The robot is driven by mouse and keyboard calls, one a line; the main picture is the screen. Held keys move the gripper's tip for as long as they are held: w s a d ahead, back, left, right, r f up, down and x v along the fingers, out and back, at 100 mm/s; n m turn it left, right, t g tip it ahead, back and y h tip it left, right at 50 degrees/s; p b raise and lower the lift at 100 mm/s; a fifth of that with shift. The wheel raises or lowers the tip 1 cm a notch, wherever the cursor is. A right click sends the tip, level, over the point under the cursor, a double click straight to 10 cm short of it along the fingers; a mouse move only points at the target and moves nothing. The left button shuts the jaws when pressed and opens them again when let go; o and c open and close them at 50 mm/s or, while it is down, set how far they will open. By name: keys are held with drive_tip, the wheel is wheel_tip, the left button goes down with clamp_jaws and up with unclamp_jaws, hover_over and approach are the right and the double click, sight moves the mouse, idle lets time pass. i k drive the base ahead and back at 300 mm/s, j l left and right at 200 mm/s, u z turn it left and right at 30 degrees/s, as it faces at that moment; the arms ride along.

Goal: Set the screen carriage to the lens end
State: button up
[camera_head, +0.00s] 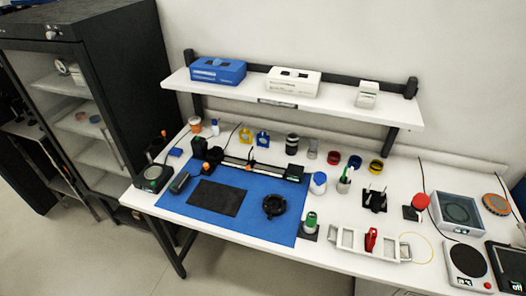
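A thin optical rail (262,171) lies along the back edge of the blue mat. A small dark upright piece with an orange mark (249,166) stands near the middle of the rail; it may be the screen carriage, but it is too small to be sure. Dark blocks with orange parts (208,157) stand at the rail's left end. A dark block (294,172) stands at its right end. I cannot tell which end holds the lens. My gripper is not in view.
The blue mat (265,215) holds a black pad (217,197) and a black ring-shaped fixture (274,206). Jars and a blue-lidded container (319,183) stand near the rail. A shelf (335,105) overhangs the back. A dark cabinet (100,75) stands at left.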

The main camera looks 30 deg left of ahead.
sight(251, 162)
drive_tip(key=u, duration=1.55)
drive_tip(key=i+z, duration=0.9)
drive_tip(key=k+j, duration=0.05)
drive_tip(key=k, duration=0.05)
